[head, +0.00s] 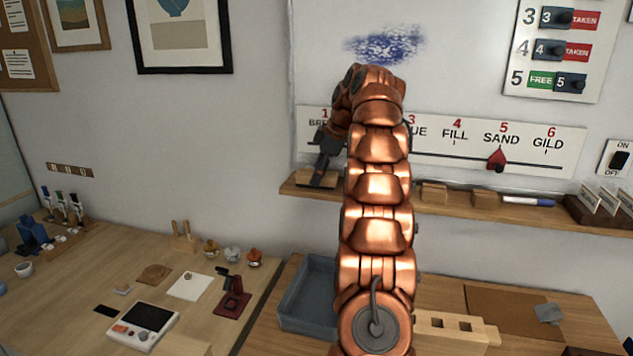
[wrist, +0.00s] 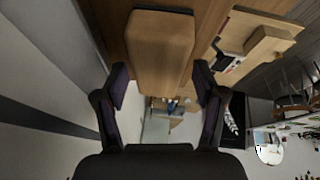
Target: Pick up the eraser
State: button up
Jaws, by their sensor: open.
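The eraser, a brown wood-coloured block (head: 306,180), lies on the left end of the wall ledge, partly hidden by my gripper in the head view. In the wrist view the block (wrist: 160,45) is centred ahead, with its near end between my fingertips. My gripper (head: 321,177) is at the block, with its dark fingers pointing down toward the ledge. In the wrist view my gripper (wrist: 160,78) is open, one finger on each side of the block. I cannot tell whether either finger touches it.
The ledge (head: 400,199) also carries two small wooden blocks (head: 433,193) (head: 485,199), a blue-capped marker (head: 527,201) and a card rack (head: 600,212). Behind is a whiteboard with a blue scribble (head: 385,45) and a label strip (head: 548,150). A grey tray (head: 305,300) stands below.

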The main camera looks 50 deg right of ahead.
jog(key=shift+w+a+f, duration=0.1)
jog(key=shift+w+f, duration=0.2)
jog(key=shift+f, duration=0.35)
jog(key=shift+f, duration=0.15)
dwell(0.4)
jog(key=shift+c, duration=0.4)
jog(key=c, duration=1)
jog(key=shift+o, duration=0.2)
jog(key=shift+r, duration=0.2)
